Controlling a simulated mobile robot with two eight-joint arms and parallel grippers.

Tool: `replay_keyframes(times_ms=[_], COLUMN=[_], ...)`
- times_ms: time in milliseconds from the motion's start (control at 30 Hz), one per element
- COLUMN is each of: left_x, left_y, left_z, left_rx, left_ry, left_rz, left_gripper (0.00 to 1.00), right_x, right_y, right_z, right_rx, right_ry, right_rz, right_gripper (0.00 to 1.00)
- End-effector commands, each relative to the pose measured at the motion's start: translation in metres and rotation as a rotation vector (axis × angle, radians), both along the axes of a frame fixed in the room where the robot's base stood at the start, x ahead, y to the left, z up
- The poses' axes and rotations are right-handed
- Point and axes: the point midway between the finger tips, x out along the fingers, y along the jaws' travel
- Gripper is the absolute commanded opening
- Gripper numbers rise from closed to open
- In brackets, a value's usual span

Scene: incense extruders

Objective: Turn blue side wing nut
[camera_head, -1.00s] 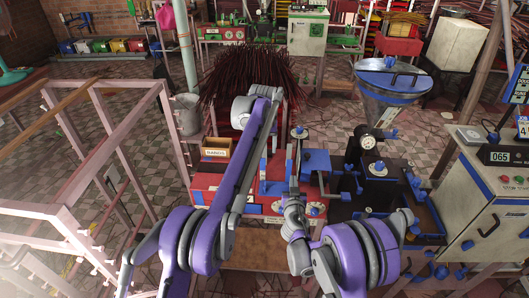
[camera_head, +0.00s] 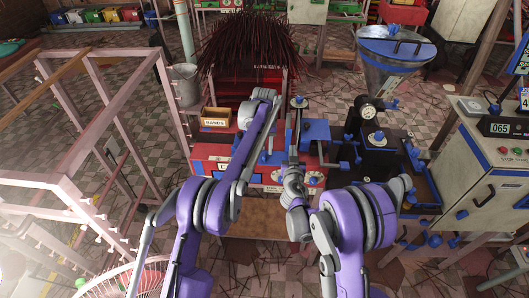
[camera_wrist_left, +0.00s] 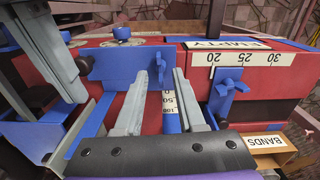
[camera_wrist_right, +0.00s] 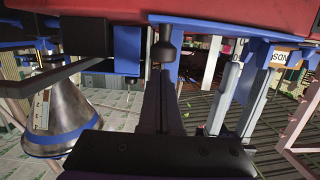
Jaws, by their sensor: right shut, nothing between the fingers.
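In the left wrist view, a blue wing nut (camera_wrist_left: 230,83) sits on a blue clamp at the right, beside a 20-25-30 scale. In the head view my arms hide much of the machine front.
The red extruder (camera_head: 205,165) stands ahead with a wooden box (camera_head: 216,117) and dark sticks behind. A metal hopper (camera_head: 395,58) and black machine are to the right. A control cabinet (camera_head: 490,180) stands at far right, a pink frame (camera_head: 110,110) at left.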

Motion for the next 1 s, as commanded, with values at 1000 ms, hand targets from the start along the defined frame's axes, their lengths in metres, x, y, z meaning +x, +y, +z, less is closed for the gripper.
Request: replay_keyframes(times_ms=[1000], left_x=[0.0], left_y=[0.0], left_z=[-0.02], left_rx=[0.0], left_ry=[0.0], left_rz=[0.0], left_gripper=[0.0], right_x=[0.0], right_y=[0.0], right_z=[0.0], right_rx=[0.0], right_ry=[0.0], right_rz=[0.0], right_gripper=[0.0])
